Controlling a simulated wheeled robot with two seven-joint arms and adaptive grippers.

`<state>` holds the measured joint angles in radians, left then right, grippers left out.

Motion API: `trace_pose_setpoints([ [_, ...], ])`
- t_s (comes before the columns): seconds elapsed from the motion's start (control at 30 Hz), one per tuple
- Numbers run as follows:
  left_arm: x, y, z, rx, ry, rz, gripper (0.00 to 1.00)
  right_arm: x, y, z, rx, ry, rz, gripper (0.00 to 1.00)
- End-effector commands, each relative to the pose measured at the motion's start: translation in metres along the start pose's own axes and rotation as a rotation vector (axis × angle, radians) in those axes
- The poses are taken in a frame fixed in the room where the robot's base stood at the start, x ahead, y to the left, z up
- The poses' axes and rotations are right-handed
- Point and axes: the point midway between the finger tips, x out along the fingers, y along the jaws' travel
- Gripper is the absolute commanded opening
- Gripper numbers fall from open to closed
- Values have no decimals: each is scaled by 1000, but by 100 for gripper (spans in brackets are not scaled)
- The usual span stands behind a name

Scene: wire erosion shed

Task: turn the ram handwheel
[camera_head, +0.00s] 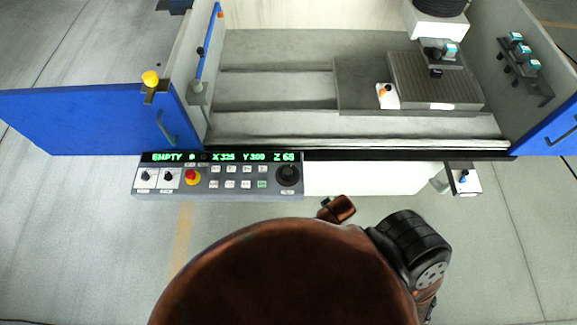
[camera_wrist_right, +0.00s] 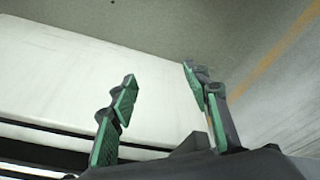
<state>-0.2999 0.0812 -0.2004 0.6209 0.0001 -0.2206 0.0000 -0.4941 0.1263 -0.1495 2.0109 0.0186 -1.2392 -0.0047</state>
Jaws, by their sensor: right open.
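A round black knob (camera_head: 287,175), which looks like the ram handwheel, sits at the right end of the grey control panel (camera_head: 220,195) on the machine's front; its label is too small to read. My right gripper (camera_wrist_right: 158,85) shows in the right wrist view, with its two green-padded fingers spread and nothing between them. Behind the fingers is a plain white surface (camera_wrist_right: 60,80), and no handwheel shows in that view. In the head view my right arm is at the lower right, below the panel, and its fingers are hidden. My left gripper is not in view.
The panel also carries a red button (camera_head: 192,177), several small buttons and a lit display (camera_head: 222,157). A blue door (camera_head: 85,120) stands open at the left. The floor (camera_head: 70,250) before the machine is clear.

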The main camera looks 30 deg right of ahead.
Motion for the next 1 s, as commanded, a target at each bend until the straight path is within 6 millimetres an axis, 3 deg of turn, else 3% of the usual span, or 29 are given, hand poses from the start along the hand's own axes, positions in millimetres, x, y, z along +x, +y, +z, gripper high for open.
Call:
trace_pose_setpoints([
  [0.03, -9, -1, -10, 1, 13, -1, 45, -26, 2, -10, 0, 14, 2, 44],
  [0.27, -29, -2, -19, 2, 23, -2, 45, -114, 0, -47, -33, 64, -11, 44],
  [0.4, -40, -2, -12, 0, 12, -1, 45, -159, -27, -94, -157, 130, -72, 44],
  [0.7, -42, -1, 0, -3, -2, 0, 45, -180, -104, -167, -514, 215, -216, 44],
  [0.9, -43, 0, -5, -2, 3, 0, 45, -188, -150, -202, -836, 218, -287, 44],
  [1.0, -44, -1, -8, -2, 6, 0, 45, -189, -158, -211, -1026, 174, -301, 44],
])
